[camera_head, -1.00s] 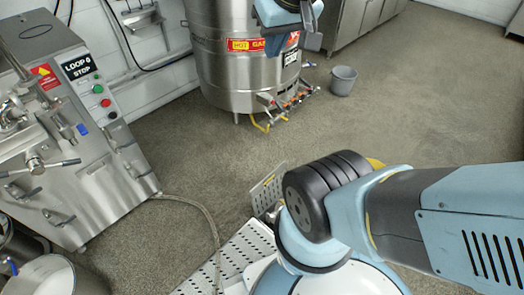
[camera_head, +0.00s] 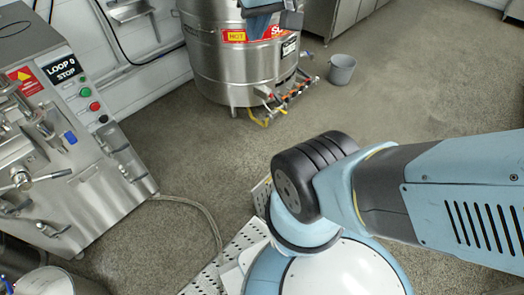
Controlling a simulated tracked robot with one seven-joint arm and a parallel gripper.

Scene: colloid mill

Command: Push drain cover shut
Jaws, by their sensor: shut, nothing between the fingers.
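The drain cover (camera_head: 261,194) is a perforated metal flap, tilted up from the floor. Only a strip of its left side shows, because my arm's black joint hides the rest. The white perforated grating (camera_head: 241,243) lies in front of it, partly hidden by my arm and its blue-and-white lower part. I cannot see whether anything touches the cover. My gripper's fingers cannot be made out. A blue and dark part of my own arm shows at the top edge, in front of the steel vessel.
A steel vessel (camera_head: 215,75) with pipework at its base stands at the back. A grey bucket (camera_head: 342,70) is to its right. The steel mill (camera_head: 75,190) stands at left, with a hose (camera_head: 190,204) on the floor beside it. The floor behind my arm is open.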

